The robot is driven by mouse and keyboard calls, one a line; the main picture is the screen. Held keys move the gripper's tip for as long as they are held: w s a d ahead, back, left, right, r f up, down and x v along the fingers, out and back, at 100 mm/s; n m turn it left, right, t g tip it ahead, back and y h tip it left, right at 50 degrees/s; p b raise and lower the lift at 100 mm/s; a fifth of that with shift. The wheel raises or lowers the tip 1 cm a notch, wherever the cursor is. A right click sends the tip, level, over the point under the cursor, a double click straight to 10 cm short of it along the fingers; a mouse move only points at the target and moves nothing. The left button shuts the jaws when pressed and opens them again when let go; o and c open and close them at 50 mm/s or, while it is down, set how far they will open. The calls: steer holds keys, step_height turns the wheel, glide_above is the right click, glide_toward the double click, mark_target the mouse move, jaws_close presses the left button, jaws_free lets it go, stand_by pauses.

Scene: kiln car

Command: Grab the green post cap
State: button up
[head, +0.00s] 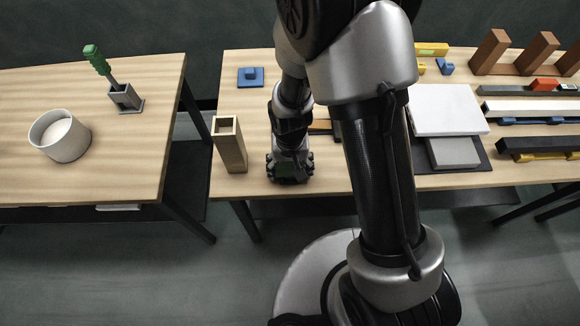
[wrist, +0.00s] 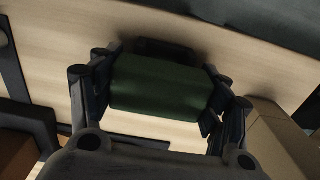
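The green post cap (wrist: 160,85) shows in the wrist view as a dark green block between the two fingers of my gripper (wrist: 160,92). The finger pads lie against its left and right sides, so my gripper looks shut on it. In the head view my gripper (head: 289,169) points down near the front edge of the middle table, and a little of the green cap (head: 288,180) shows between the fingers. The cap's underside is hidden; I cannot tell whether it touches the table.
A hollow wooden post (head: 231,150) stands upright close left of my gripper. A blue cap (head: 250,77) lies farther back. White and grey slabs (head: 449,110) and several bars lie right. The left table holds a white pot (head: 62,146) and a green-handled tool (head: 97,60) in a holder.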

steer(key=c, duration=0.6)
